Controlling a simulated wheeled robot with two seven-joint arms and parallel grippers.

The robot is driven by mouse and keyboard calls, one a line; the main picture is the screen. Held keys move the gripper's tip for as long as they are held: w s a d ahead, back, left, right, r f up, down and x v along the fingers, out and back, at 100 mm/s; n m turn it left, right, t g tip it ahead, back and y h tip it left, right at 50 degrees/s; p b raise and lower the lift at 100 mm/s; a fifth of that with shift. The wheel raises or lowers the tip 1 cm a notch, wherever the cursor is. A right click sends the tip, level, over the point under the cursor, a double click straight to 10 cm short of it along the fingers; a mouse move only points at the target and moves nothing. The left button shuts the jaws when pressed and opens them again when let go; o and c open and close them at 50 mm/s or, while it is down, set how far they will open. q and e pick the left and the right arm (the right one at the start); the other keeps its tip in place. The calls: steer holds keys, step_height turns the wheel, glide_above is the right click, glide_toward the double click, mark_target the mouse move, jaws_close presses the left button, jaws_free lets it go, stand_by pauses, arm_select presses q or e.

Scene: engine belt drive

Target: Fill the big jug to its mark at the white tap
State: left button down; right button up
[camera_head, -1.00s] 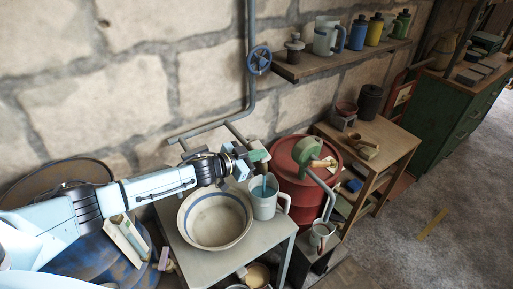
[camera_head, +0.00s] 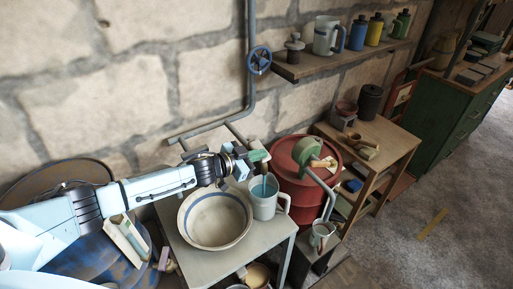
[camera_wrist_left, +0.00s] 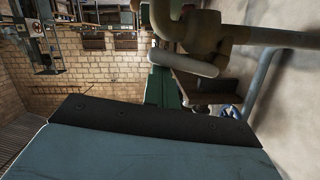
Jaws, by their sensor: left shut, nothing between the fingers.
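A pale grey-white jug (camera_head: 265,203) stands upright on the grey table, just right of the bowl and below the wall taps. Blue water shows inside it; I cannot make out its mark or exact level. My left gripper (camera_head: 246,167) is shut and empty beside the taps, above the jug's left side, and it partly hides them. In the left wrist view a brass tap body with a white lever (camera_wrist_left: 184,57) is close ahead. Which tap is the white one is unclear in the head view. My right gripper is out of view.
A cream bowl (camera_head: 214,220) with a blue ring takes up much of the table (camera_head: 205,262). Another jug (camera_head: 326,36) and several bottles stand on the wall shelf (camera_head: 335,60).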

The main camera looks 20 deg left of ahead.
mark_target(260, 145)
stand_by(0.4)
arm_select(q)
steer(key=s+a+r+p, duration=0.3)
steer(key=s+r, duration=0.3)
steer(key=s, duration=0.3)
steer(key=shift+a, duration=0.45)
steer(key=shift+r, duration=0.1)
stand_by(0.5)
